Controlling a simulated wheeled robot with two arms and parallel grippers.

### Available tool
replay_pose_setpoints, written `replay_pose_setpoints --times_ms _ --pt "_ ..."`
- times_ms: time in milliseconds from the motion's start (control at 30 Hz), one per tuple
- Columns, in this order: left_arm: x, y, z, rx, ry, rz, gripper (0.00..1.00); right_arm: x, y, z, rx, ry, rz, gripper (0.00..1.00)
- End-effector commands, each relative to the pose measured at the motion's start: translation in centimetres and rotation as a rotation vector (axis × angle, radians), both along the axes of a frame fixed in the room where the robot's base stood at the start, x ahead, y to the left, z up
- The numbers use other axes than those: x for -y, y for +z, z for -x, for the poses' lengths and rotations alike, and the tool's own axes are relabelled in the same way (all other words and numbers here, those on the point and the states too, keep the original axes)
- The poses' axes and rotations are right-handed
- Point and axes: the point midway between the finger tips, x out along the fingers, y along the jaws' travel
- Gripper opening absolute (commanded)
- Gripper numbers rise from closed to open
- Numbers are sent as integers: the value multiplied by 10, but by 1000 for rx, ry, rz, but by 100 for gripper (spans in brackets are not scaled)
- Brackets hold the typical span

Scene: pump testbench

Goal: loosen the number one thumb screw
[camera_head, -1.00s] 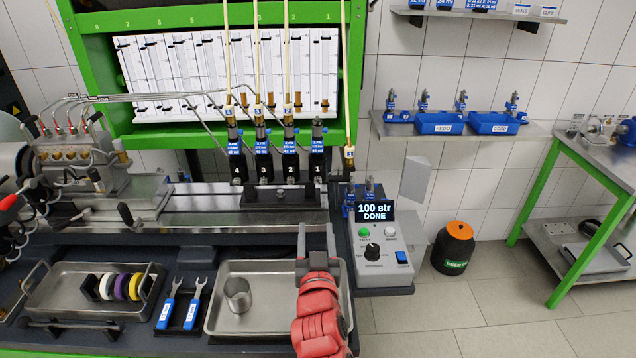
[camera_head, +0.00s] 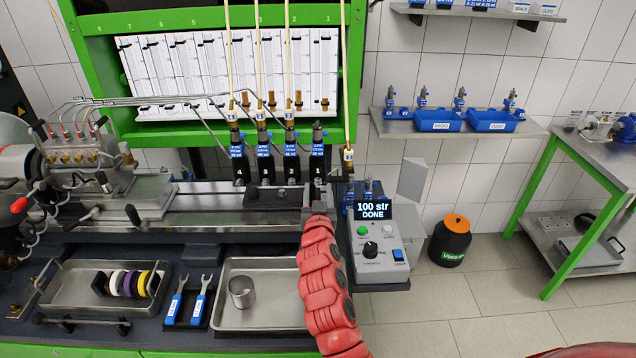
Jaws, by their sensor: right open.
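The injector marked 1 (camera_head: 318,150) stands upright at the right end of the row on the bench rail. The number one thumb screw cannot be made out; it may be hidden at the injector's foot behind my gripper. My right gripper (camera_head: 317,192) is open, with its fingers pointing away from me at the foot of injector 1. Its red wrist covers the rail's front there. Whether the fingers touch anything cannot be told. My left gripper is not in view.
Injectors 2 (camera_head: 291,150), 3 (camera_head: 264,150) and 4 (camera_head: 237,155) stand close to the left. A hose with a brass end (camera_head: 348,156) hangs just right of injector 1. The control box (camera_head: 378,250) reads "100 str DONE". A steel tray (camera_head: 262,318) holds a metal cup (camera_head: 242,292).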

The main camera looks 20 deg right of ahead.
Motion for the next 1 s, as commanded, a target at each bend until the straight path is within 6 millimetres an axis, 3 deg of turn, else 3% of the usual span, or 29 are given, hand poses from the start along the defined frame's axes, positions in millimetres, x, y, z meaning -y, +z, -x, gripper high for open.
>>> replay_pose_setpoints --times_ms 200,533,833,1000 --pt "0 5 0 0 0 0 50 5 0 -16 -1 0 2 56" --pt "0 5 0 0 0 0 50 6 0 -19 1 1 1 56" --pt "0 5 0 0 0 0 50 6 0 -18 1 1 1 4" --pt "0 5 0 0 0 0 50 6 0 -18 1 1 1 0"
